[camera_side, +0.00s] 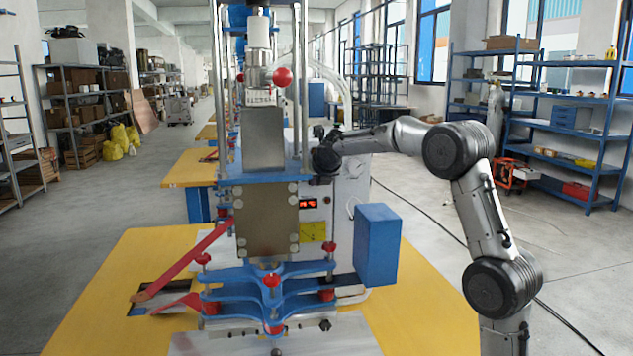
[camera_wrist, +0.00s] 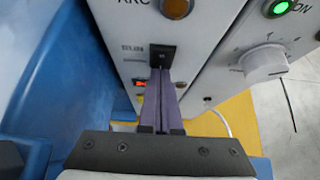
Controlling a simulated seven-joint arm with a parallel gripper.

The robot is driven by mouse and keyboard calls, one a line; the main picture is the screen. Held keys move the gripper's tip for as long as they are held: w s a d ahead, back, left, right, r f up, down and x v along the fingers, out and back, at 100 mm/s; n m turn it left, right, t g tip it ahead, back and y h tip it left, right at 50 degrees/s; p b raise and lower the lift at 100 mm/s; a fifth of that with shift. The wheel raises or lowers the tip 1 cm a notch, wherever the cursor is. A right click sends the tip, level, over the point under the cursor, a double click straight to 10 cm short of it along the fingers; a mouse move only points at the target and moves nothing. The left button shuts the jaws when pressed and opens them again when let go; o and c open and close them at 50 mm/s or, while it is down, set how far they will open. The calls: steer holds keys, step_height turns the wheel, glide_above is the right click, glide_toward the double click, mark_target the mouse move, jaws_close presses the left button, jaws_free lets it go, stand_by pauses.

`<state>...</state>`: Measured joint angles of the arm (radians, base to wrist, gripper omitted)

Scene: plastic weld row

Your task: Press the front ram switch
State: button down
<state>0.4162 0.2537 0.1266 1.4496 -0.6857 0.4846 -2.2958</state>
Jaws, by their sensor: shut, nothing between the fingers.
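My gripper (camera_wrist: 161,72) is shut and empty, its two dark fingers side by side in the wrist view. The fingertips overlap the lower edge of a black switch (camera_wrist: 162,54) on the white panel; I cannot tell whether they touch it. Small lettering beside this switch is too blurred to read. In the side view, my wrist is at the upper part of the welding machine's white cabinet (camera_side: 346,198), and the fingers and the switches cannot be made out.
A round white knob (camera_wrist: 264,66) and a lit green button (camera_wrist: 279,8) are to the right of the fingers. A blue box (camera_side: 377,245) juts out below my wrist. Blue plates with red knobs (camera_side: 271,280) stand over the yellow table (camera_side: 130,262).

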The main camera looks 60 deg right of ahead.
steer(key=shift+d+r, duration=0.1)
stand_by(0.3)
steer(key=shift+w+r, duration=0.1)
steer(key=shift+r, duration=0.85)
steer(key=s+a+f+v, duration=0.1)
steer(key=f+v, duration=0.1)
steer(key=v, duration=1.1)
steer(key=shift+r, duration=0.2)
steer(key=shift+s+a+f, duration=0.1)
steer(key=shift+f, duration=0.05)
steer(key=shift+s+a+f, duration=0.1)
steer(key=shift+a+f, duration=0.05)
steer(key=shift+f, duration=0.5)
